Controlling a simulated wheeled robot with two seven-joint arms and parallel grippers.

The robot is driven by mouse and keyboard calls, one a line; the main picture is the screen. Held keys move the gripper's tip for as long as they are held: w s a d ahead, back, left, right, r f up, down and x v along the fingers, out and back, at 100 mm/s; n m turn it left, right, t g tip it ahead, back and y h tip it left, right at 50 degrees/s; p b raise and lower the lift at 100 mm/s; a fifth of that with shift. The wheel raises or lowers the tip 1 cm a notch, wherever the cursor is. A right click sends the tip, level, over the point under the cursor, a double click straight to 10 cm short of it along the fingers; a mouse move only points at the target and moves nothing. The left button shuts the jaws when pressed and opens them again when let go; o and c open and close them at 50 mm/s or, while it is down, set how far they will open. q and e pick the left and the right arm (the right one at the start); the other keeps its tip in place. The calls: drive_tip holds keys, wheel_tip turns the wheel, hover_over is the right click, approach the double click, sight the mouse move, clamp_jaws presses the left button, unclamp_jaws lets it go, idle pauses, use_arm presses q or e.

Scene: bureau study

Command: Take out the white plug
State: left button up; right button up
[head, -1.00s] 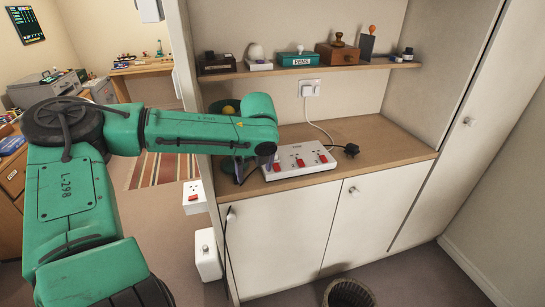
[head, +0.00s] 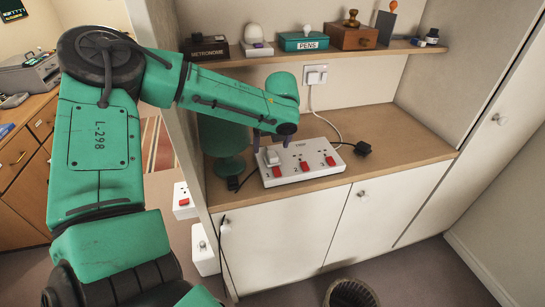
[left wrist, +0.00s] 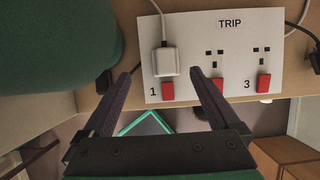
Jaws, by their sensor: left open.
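The white plug (left wrist: 165,60) sits in socket 1 of the white power strip (left wrist: 200,80), marked TRIP, with a white lead running up from it. In the head view the plug (head: 272,157) is at the left end of the strip (head: 320,153) on the wooden counter. My left gripper (head: 272,141) is open over that end. In the left wrist view its fingers (left wrist: 162,76) lie to either side of the plug's lower part in the picture and hold nothing. Sockets 2 and 3 are empty; red switches sit below the sockets. My right gripper is not in view.
A black plug (head: 362,148) lies right of the strip. A green lamp-like object (head: 222,145) stands close on the left. A wall socket (head: 315,75) holds another white plug. The shelf (head: 370,52) above carries a pens box and other items. The counter's right side is clear.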

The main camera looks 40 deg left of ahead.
sight(272, 153)
use_arm(q)
drive_tip(key=x, duration=0.4)
drive_tip(key=p+x, duration=0.1)
drive_tip(key=x, duration=0.1)
drive_tip(key=shift+w+d, duration=0.15)
drive_tip(key=shift+w, duration=0.3)
drive_tip(key=shift+f, duration=0.4)
drive_tip(key=shift+w+f, duration=0.1)
drive_tip(key=c, duration=1.5)
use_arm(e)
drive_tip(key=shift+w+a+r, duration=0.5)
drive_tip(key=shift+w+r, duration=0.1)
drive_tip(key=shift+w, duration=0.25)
use_arm(q)
drive_tip(key=shift+r, duration=0.6)
drive_tip(key=shift+r+p, duration=2.8)
drive_tip(key=shift+r, duration=8.25)
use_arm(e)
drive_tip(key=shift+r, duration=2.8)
